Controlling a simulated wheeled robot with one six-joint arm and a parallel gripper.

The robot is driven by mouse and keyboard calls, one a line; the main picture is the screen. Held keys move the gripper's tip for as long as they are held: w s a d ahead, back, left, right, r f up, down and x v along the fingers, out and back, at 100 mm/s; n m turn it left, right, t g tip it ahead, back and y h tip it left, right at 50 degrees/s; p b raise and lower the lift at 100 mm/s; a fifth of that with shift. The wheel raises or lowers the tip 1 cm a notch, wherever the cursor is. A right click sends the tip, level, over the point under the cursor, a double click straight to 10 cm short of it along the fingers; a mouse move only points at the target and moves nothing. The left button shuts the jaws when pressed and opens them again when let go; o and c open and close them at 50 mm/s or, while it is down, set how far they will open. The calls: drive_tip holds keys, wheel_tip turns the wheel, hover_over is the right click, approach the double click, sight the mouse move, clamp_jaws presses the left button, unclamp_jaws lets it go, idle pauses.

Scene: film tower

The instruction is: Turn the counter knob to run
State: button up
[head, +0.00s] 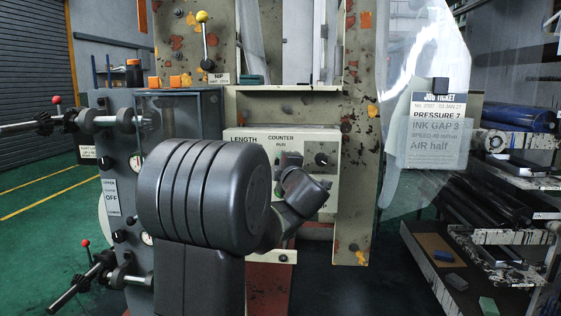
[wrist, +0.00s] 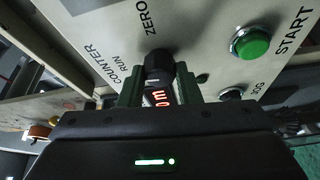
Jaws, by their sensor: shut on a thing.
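The counter knob (wrist: 157,64) is a black round knob on the pale control panel, in the wrist view. My gripper (wrist: 158,85) is shut on it, with one greenish finger on each side. The words COUNTER and RUN are to the left of the knob, and ZERO is above it. I cannot tell clearly which mark the knob points to. In the head view, the panel (head: 240,134) shows LENGTH, COUNTER and RUN along its top. There my arm hides the counter knob and most of the panel's lower left.
A green START button (wrist: 251,43) and a dark button (wrist: 232,93) are to the right of the knob in the wrist view. Red digits (wrist: 160,98) show between the fingers. Another black knob (head: 321,159) and a hanging job ticket (head: 437,130) are at right in the head view.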

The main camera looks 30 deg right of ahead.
drive_tip(key=shift+n+g+p, duration=0.3)
drive_tip(key=shift+n+p, duration=0.1)
drive_tip(key=shift+n, duration=0.4)
drive_tip(key=o, duration=1)
drive_tip(key=shift+c, duration=0.2)
drive_tip(key=shift+s, duration=0.1)
drive_tip(key=s+a+p, duration=0.2)
drive_tip(key=s, duration=1.1)
drive_tip(key=shift+s, duration=0.25)
drive_tip(key=shift+w, duration=0.15)
